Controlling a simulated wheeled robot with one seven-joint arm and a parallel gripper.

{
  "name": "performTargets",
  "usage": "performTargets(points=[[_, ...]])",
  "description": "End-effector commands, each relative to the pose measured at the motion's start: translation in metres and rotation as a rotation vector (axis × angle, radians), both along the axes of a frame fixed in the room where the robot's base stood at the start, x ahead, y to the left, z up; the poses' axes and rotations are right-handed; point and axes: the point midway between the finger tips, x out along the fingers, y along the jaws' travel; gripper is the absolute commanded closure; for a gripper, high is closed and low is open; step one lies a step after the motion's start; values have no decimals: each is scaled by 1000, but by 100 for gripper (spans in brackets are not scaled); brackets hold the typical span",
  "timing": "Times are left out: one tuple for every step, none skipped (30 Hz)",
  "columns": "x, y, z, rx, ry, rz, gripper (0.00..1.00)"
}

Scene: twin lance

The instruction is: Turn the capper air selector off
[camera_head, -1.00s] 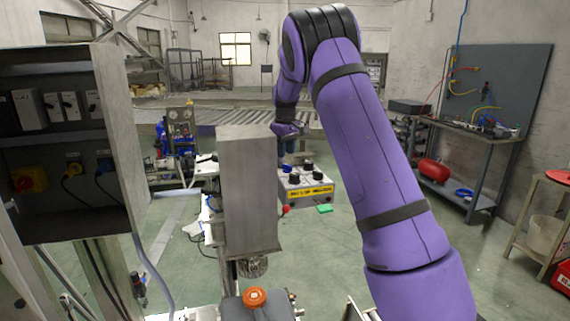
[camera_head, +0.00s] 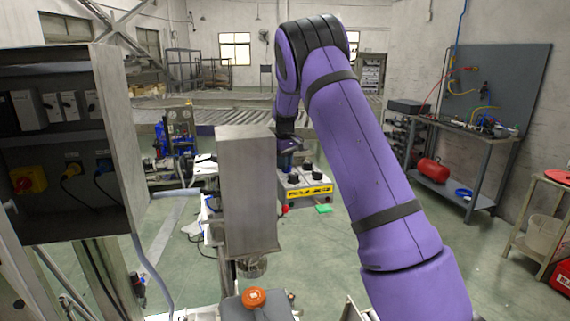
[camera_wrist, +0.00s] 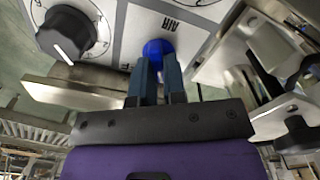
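The control box (camera_head: 306,190) with a yellow label strip stands beyond the grey upright cabinet in the head view. In the wrist view a round blue knob (camera_wrist: 158,49) sits on its pale panel, beside the upside-down lettering AIR. My gripper (camera_wrist: 158,62) has its two dark blue fingers pointing at this knob, with the tips overlapping its near edge. A narrow gap shows between the fingers. I cannot tell whether they grip the knob or only stand at it. In the head view my gripper (camera_head: 288,148) is above the back left of the box, partly hidden by the grey cabinet.
A large black knob (camera_wrist: 68,35) with a white pointer line is left of my fingers. Metal fittings (camera_wrist: 270,60) stand close on the right. The tall grey cabinet (camera_head: 249,190) stands between the head camera and the box. A green piece (camera_head: 324,209) lies before the box.

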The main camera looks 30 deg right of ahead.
Motion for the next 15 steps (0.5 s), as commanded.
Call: performTargets(points=[[0,0,0,0,0,-1,100],[0,0,0,0,0,-1,100],[0,0,0,0,0,-4,100],[0,0,0,0,0,-7,100],[0,0,0,0,0,-11,100],[0,0,0,0,0,-18,100],[0,0,0,0,0,-26,100],[0,0,0,0,0,-36,100],[0,-1,0,0,-1,-49,100],[0,-1,0,0,-1,-63,100],[0,-1,0,0,-1,-77,100],[0,-1,1,0,-1,-100,100],[0,-1,1,0,-1,-118,100],[0,-1,1,0,-1,-139,100],[0,-1,1,0,-1,-168,100]])
